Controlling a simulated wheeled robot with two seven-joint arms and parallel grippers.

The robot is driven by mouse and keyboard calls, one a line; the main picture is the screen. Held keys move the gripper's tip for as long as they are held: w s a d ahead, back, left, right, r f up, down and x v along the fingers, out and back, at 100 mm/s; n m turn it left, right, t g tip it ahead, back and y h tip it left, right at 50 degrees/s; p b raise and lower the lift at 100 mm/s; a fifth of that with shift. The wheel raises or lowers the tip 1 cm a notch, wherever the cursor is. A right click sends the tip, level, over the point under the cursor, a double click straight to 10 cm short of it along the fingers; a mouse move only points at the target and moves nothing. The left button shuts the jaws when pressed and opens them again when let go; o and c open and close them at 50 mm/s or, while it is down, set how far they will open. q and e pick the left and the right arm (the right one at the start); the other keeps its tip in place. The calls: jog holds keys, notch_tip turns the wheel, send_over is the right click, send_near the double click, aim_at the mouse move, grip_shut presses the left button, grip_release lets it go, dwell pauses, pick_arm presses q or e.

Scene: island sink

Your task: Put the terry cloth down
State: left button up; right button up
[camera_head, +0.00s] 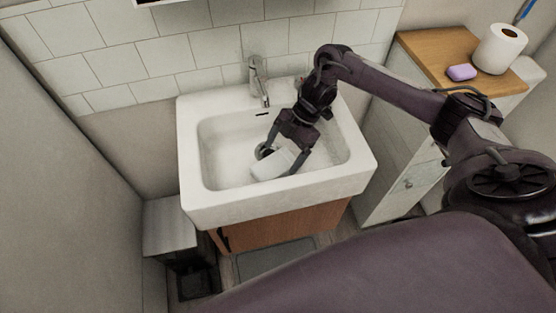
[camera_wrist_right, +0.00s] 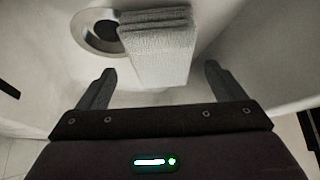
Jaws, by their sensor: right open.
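The white folded terry cloth (camera_head: 271,166) lies in the basin of the white sink (camera_head: 220,207), beside the drain. In the right wrist view the terry cloth (camera_wrist_right: 160,50) rests partly over the edge of the round metal drain (camera_wrist_right: 92,32). My right gripper (camera_head: 282,160) is down in the basin at the cloth. In the wrist view the right gripper's fingers (camera_wrist_right: 158,82) are spread wide, with gaps on both sides of the cloth's near end. My left gripper is not in view.
A chrome faucet (camera_head: 259,80) stands at the back of the sink. To the right, a wooden-topped cabinet (camera_head: 432,50) holds a purple soap bar (camera_head: 461,72) and a paper roll (camera_head: 499,48). A grey bin (camera_head: 170,228) stands at the lower left. The basin's left side is clear.

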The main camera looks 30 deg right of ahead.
jog(key=v, duration=0.8)
jog(key=shift+p, duration=0.3)
